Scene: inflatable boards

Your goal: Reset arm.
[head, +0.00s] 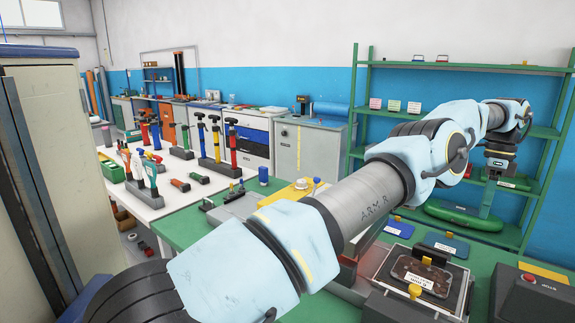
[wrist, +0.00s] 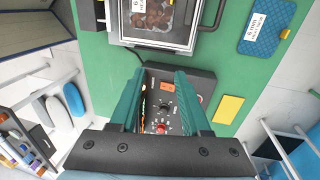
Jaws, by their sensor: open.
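My arm reaches from the lower left to the upper right of the head view. My gripper (head: 490,195) hangs down at its far end, in front of the green shelf. In the wrist view, my gripper (wrist: 160,75) has its two teal fingers apart with nothing held between them. Below and between the fingers is a dark control box (wrist: 195,83) with knobs and a red button. This box (head: 540,290) also shows at the lower right of the head view, on the green table.
The green table (head: 178,232) bears a framed tray (head: 458,285) and blue pads (head: 446,245). A yellow pad (wrist: 228,109) lies beside the control box. Green shelving (head: 353,110) stands behind my gripper. A white table (head: 165,205) with several pumps stands left.

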